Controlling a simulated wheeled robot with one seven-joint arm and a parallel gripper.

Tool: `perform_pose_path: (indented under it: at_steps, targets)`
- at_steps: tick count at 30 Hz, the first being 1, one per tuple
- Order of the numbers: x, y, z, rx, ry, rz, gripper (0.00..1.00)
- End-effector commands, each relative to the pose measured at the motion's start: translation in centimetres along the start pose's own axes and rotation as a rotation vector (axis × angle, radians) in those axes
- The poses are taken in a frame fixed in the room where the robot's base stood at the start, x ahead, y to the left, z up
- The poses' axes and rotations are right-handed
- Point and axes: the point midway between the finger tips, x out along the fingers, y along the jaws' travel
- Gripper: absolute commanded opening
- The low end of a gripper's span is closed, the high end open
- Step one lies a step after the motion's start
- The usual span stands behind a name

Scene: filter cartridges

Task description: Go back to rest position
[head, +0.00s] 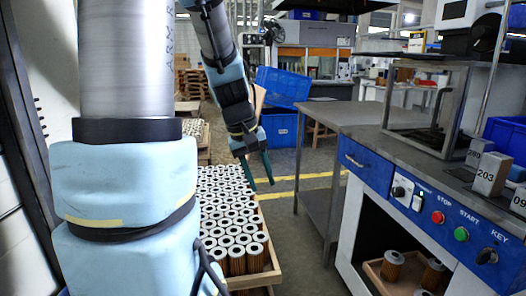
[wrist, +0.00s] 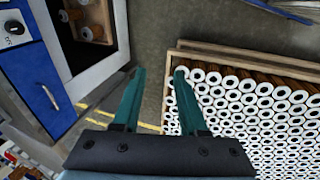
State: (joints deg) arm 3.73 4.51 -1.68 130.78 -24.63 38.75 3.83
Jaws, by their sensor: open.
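My gripper (head: 258,169) hangs in the air over the far side of the crate in the head view, its green fingers pointing down. In the wrist view my gripper (wrist: 160,80) is open, with nothing between its fingers. Many white-topped filter cartridges (head: 228,212) stand in rows in a wooden crate (head: 266,278). In the wrist view the cartridges (wrist: 250,110) fill the right side, inside the crate's rim (wrist: 225,55). The right finger overlaps the crate's corner in that view; the gap in height cannot be told.
A workbench with a blue control panel (head: 430,205) stands at the right, with a few cartridges in a wooden tray (head: 376,272) on its lower shelf. A metal table (head: 345,115) and blue bins (head: 283,128) stand farther back. Open floor (head: 292,215) lies between crate and workbench.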

Motion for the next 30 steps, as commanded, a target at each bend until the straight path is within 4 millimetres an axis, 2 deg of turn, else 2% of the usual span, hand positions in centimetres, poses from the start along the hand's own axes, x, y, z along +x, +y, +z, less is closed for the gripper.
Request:
perform_pose_path:
  at_steps: [1,3,9,11,20,25,30]
  targets:
    - [0.8,-1.8,1.5,0.039,0.001,-0.058,0.42]
    - [1.7,-4.1,3.1,0.1,0.008,-0.128,0.42]
    - [3.3,-8.9,7.2,0.287,0.022,-0.266,0.42]
    - [1.1,-8.1,6.7,0.282,0.028,-0.264,0.42]
    - [-5.2,-6.1,6.1,0.279,0.025,-0.262,0.42]
    - [-10.1,-4.6,5.8,0.279,0.025,-0.262,0.42]
    - [-13.2,-3.6,5.5,0.279,0.025,-0.262,0.42]
